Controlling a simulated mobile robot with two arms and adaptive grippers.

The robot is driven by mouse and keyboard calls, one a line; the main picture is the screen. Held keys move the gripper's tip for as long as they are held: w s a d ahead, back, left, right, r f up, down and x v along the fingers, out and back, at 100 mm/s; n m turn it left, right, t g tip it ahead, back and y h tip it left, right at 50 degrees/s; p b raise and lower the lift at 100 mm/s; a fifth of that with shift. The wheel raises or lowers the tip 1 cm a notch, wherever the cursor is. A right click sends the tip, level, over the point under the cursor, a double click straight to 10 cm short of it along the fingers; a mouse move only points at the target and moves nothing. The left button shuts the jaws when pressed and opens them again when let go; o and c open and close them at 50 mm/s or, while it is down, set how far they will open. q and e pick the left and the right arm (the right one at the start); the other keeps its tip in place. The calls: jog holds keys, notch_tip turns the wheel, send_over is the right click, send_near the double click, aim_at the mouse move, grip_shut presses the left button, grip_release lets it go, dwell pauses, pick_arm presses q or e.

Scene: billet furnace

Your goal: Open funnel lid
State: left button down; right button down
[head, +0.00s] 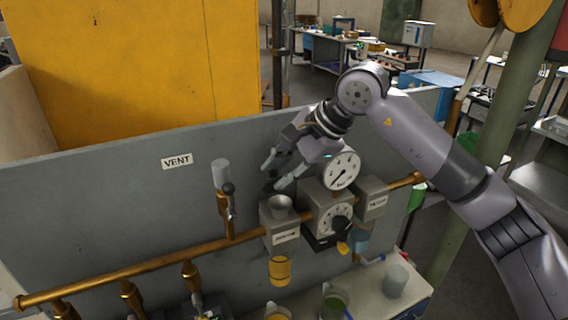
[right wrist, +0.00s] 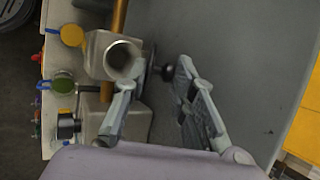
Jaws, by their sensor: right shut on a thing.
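The funnel (head: 281,204) is a grey cup on top of a small grey box on the brass pipe. Its open mouth (right wrist: 122,60) shows in the right wrist view. The funnel lid (right wrist: 150,72), a thin disc seen nearly edge-on with a black knob (right wrist: 167,72), stands beside the mouth, tilted off it. My right gripper (head: 271,176) is just above the funnel, shut on the lid, with its fingers either side of the knob in the wrist view (right wrist: 157,75). The exact finger contact is hard to see. My left gripper is not in view.
A round gauge (head: 341,170) and a dial box (head: 333,218) stand close right of the funnel. A grey-capped valve (head: 221,175) rises at its left. A grey panel (head: 100,200) runs behind, with free room above it. A yellow cup (head: 280,271) hangs below.

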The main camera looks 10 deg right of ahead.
jog(key=shift+w+a+r+g+h+p, duration=0.25)
jog(key=shift+w+g+p, duration=0.3)
jog(key=shift+g+p, duration=0.3)
jog(key=c, duration=1.4)
grip_release()
jog(key=shift+f, duration=0.1)
jog(key=shift+c, duration=0.2)
jog(key=shift+d, duration=0.1)
jog(key=v, duration=1.2)
jog(key=shift+w, duration=0.1)
